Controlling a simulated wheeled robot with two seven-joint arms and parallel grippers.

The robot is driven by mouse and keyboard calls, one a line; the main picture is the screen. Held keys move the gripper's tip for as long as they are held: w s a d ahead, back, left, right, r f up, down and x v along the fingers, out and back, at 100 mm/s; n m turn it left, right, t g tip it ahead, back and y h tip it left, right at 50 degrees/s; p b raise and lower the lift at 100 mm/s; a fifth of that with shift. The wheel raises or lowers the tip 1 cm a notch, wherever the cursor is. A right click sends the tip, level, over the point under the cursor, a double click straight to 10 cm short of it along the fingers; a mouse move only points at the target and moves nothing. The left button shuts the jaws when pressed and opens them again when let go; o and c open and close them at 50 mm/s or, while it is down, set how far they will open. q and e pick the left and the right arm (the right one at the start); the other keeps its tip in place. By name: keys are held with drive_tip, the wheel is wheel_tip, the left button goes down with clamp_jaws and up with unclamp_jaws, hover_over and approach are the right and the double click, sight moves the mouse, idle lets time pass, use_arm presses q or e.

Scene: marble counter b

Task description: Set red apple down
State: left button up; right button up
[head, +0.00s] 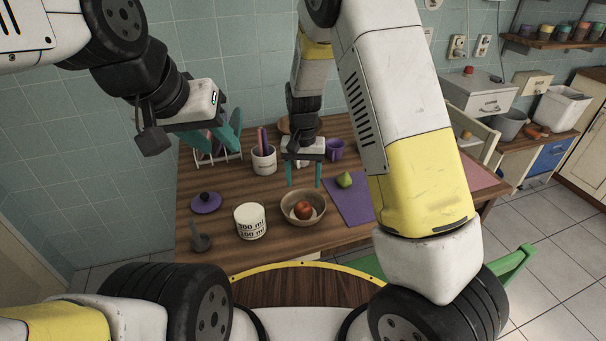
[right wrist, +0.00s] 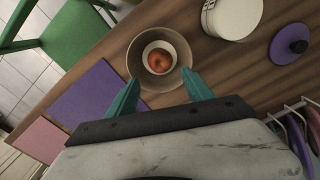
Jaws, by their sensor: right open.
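The red apple (head: 304,210) sits inside a tan bowl (head: 287,219) on the wooden table. In the right wrist view the apple (right wrist: 159,61) rests on a pale round area in the middle of the bowl (right wrist: 180,95). My right gripper (head: 303,176) is open and empty. Its two teal fingers stand apart, behind and above the bowl in the head view. In the right wrist view the fingers (right wrist: 160,88) point toward the bowl, one on each side of the apple's line. My left gripper (head: 232,130) is raised at the left, its teal fingers apart and nothing seen between them.
A white labelled canister (head: 250,221) stands left of the bowl. A purple mat (head: 350,205) with a green pear (head: 344,180) lies to its right. A purple lid (head: 206,203), a utensil cup (head: 264,160), a purple mug (head: 335,149) and a dish rack stand around.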

drive_tip(key=s+d+r+t+y, duration=0.1)
drive_tip(key=s+d+r, duration=0.3)
drive_tip(key=r, duration=0.6)
drive_tip(key=s+d+r+t+y, duration=0.2)
drive_tip(key=s+d+r, duration=0.25)
drive_tip(key=r, duration=0.45)
drive_tip(key=s+d+r+n+t, duration=0.1)
drive_tip(key=s+d+r+t, duration=0.2)
drive_tip(key=s, duration=1)
wheel_tip(320, 180, up, 4)
drive_tip(key=shift+s+d+r+h, duration=0.15)
drive_tip(key=shift+d+h, duration=0.25)
drive_tip(key=shift+d, duration=0.8)
